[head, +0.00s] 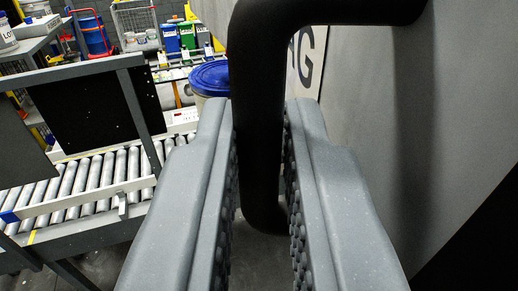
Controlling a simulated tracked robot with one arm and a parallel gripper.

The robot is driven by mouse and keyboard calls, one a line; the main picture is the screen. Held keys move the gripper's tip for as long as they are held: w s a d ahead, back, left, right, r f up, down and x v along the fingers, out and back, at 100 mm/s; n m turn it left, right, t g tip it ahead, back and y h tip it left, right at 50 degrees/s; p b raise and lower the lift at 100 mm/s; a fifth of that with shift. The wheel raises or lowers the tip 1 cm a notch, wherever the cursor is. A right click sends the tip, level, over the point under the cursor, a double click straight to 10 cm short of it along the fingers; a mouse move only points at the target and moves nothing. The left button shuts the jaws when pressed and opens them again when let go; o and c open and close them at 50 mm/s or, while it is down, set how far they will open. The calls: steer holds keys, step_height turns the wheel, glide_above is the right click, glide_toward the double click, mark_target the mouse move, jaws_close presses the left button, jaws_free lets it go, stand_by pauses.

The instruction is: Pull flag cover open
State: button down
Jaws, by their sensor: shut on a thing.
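My gripper (262,165) fills the lower middle of the head view, its two grey ridged fingers on either side of a thick black bar handle (258,90). The gripper is shut on the upright part of this handle. The handle bends at the top and runs right towards a large grey panel, the flag cover (455,110). A white sign with dark letters ending in "AG" (307,55) is partly hidden behind the handle. The lower end of the handle curves between the fingers. How far the cover stands open cannot be told.
A roller conveyor (95,180) with a grey frame and a black panel (85,105) lies on the left. A pail with a blue lid (209,78) stands behind my left finger. Shelves, bins and a blue drum (92,36) are farther back.

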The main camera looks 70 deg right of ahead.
steer(key=shift+f, duration=0.1)
steer(key=c, duration=1.5)
jaws_free()
steer(key=shift+w+d, duration=0.1)
steer(key=shift+o, duration=0.2)
steer(key=shift+s, duration=0.25)
